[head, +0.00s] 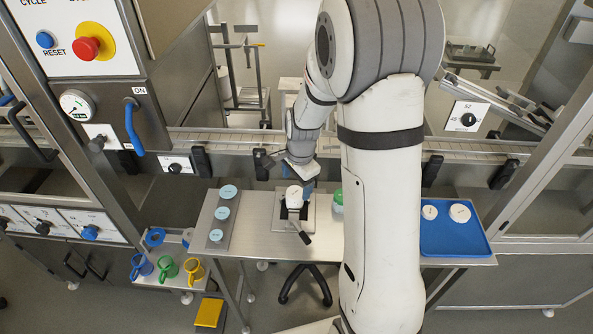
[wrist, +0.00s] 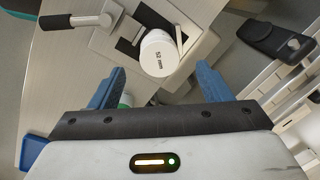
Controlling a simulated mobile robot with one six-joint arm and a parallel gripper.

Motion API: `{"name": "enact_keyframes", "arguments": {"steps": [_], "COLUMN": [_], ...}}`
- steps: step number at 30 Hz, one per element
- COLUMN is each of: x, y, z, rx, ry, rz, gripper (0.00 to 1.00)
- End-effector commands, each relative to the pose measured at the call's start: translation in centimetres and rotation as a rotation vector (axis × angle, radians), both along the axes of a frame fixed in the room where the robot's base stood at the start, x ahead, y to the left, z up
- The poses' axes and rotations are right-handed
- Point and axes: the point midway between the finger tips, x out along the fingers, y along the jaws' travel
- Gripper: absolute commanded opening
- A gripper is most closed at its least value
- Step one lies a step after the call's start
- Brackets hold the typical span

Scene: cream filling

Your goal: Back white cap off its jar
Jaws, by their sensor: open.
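A white cap (head: 294,193) sits in a clamp fixture (head: 314,222) on the steel table. In the wrist view the cap (wrist: 158,52) is marked "52 mm" and seen from above; the jar body under it is mostly hidden. The clamp's jaws flank the cap, and its dark-gripped lever (wrist: 70,21) sticks out to the left. My gripper (wrist: 158,82) is open and empty, its two blue fingers apart, with the cap ahead of and between them in the picture. In the head view my gripper (head: 301,174) is just behind and above the cap.
A green-banded jar (head: 338,197) stands right of the clamp, partly behind my arm. A blue tray (head: 455,244) with two white round pieces lies at the right. A grey strip (head: 221,240) with blue discs lies left. Coloured mugs (head: 168,268) stand lower left. A rail runs behind.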

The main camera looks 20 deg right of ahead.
Motion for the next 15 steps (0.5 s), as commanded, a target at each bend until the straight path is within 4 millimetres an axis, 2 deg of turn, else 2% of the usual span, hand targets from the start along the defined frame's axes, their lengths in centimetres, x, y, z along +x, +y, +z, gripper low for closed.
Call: {"name": "enact_keyframes", "arguments": {"steps": [6,15], "x": [0.2,0.4], "y": [0.2,0.3], "z": [-2.8,-3.8], "rx": [0.000,0.000], "ry": [0.002,0.000], "rz": [0.001,0.003], "gripper": [0.71,0.71]}}
